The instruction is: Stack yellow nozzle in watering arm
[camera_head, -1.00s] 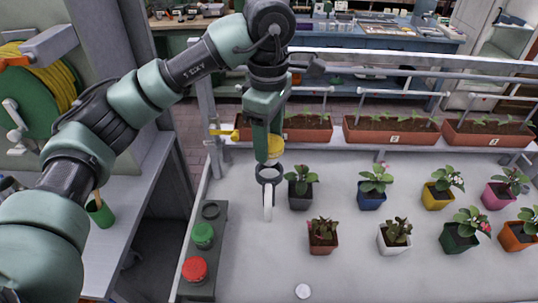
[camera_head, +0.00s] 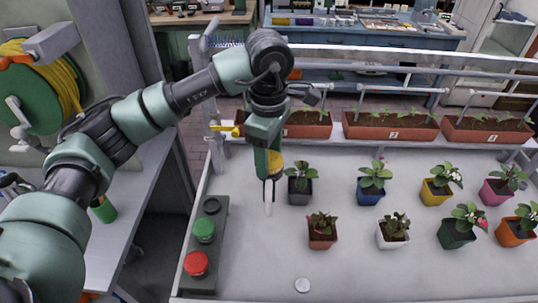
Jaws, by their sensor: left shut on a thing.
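My left gripper (camera_head: 268,170) is shut on the yellow nozzle (camera_head: 276,161). Its fingers point down and partly cover the nozzle. The watering arm (camera_head: 268,197) is a pale upright piece directly below the gripper, over the white table. Its ring top is mostly hidden by the gripper and nozzle. The nozzle is at or just above that ring; I cannot tell whether it sits inside. My right gripper is not in view.
A grey rack (camera_head: 220,235) at left holds a green nozzle (camera_head: 204,229) and a red nozzle (camera_head: 196,263); its far slot is empty. Several potted plants stand to the right, the nearest a dark grey pot (camera_head: 299,192). A white disc (camera_head: 302,285) lies at the front.

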